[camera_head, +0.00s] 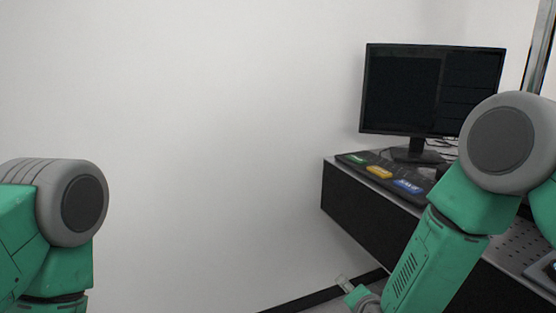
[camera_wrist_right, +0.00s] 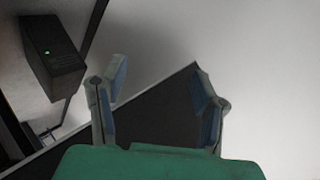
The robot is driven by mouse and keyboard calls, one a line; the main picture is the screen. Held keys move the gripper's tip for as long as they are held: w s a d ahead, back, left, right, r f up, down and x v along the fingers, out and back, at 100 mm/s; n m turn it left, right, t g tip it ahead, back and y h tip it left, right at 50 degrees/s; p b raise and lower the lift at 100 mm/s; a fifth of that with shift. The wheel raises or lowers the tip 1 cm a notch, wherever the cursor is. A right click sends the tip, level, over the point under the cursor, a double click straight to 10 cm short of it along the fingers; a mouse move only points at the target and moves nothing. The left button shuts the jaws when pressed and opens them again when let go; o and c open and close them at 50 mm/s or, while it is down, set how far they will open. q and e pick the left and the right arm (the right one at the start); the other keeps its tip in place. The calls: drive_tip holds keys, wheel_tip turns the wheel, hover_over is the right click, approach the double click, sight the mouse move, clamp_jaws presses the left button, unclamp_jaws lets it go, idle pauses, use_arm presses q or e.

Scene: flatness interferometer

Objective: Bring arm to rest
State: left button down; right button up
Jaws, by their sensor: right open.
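My right arm (camera_head: 440,250) comes in from the right in the head view, its forearm slanting down and left in front of the bench. The tip of my right gripper (camera_head: 345,284) shows small at the bottom edge, partly cut off. In the right wrist view my right gripper (camera_wrist_right: 158,82) is open, its two fingers well apart with nothing between them. My left arm (camera_head: 60,230) is bent at the left edge of the head view. Its gripper is out of frame.
A dark bench (camera_head: 350,209) at the right carries a monitor (camera_head: 432,90) and a panel with green, yellow and blue labels (camera_head: 380,173). A black box with a green light (camera_wrist_right: 52,58) shows in the wrist view. White wall (camera_head: 220,120) fills the middle and left.

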drive_tip(key=s+d+f+n+g, duration=0.3)
drive_tip(key=s+f, duration=0.2)
drive_tip(key=s, duration=0.4)
drive_tip(key=s+d+f+n+g, duration=0.2)
drive_tip(key=s+f+n, duration=0.1)
drive_tip(key=s+f, duration=0.4)
drive_tip(key=s+d+n+g, duration=0.2)
drive_tip(key=s+g, duration=0.1)
drive_tip(key=s, duration=0.7)
drive_tip(key=s+d+n+g, duration=0.2)
drive_tip(key=s+d+g, duration=0.1)
drive_tip(key=s, duration=0.8)
drive_tip(key=shift+s+d+f+n, duration=0.2)
drive_tip(key=shift+d+f+n, duration=0.1)
drive_tip(key=shift+d, duration=0.15)
drive_tip(key=shift+c, duration=0.4)
